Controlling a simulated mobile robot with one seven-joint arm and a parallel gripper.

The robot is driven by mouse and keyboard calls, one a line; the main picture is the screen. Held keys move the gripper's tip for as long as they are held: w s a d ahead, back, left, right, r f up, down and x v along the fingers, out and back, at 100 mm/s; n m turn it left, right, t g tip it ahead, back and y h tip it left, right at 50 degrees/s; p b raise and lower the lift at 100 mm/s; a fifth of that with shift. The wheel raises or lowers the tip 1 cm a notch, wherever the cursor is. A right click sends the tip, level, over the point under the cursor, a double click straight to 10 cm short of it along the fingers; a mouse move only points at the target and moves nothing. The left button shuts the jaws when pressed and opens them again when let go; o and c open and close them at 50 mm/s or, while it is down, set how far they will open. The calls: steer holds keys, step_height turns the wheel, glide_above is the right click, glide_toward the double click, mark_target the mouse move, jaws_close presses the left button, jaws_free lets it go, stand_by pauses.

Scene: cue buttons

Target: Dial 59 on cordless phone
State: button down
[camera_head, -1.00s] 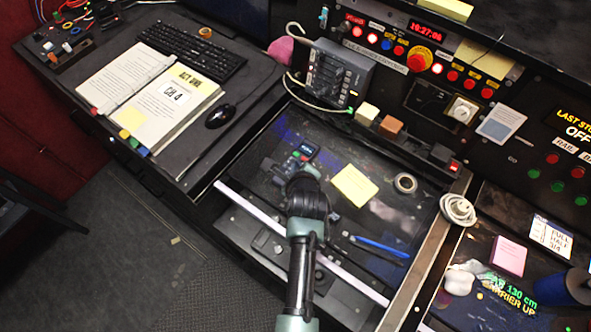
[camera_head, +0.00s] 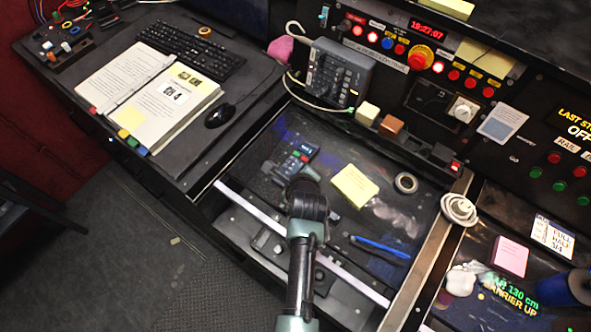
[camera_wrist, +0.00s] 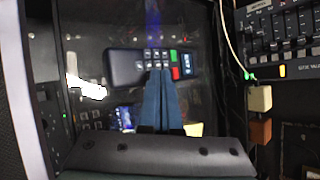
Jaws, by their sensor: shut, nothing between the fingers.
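The cordless phone (camera_head: 298,155) is a dark handset lying in the glass-topped or glossy dark recess of the desk, just beyond my arm's end in the head view. In the wrist view the phone (camera_wrist: 125,66) lies across the picture, with a lit screen at its right end and green, red and pale keys. My gripper (camera_wrist: 159,73) is shut and empty. Its blue-grey fingertips overlap the phone's lower edge near the pale keys. I cannot tell whether they touch it. In the head view the fingers are mostly hidden behind my wrist. The screen's text is too small to read.
A yellow sticky note (camera_head: 355,186), a tape roll (camera_head: 406,182) and a blue pen (camera_head: 380,246) lie right of the phone. A grey slider box (camera_head: 339,78) stands behind it. An open binder (camera_head: 150,95) and a mouse (camera_head: 219,115) lie to the left.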

steer(key=shift+r, duration=0.1)
steer(key=shift+r+p, duration=0.5)
steer(key=shift+p, duration=0.3)
step_height(320, 180, up, 5)
steer(key=p, duration=0.5)
stand_by(0.8)
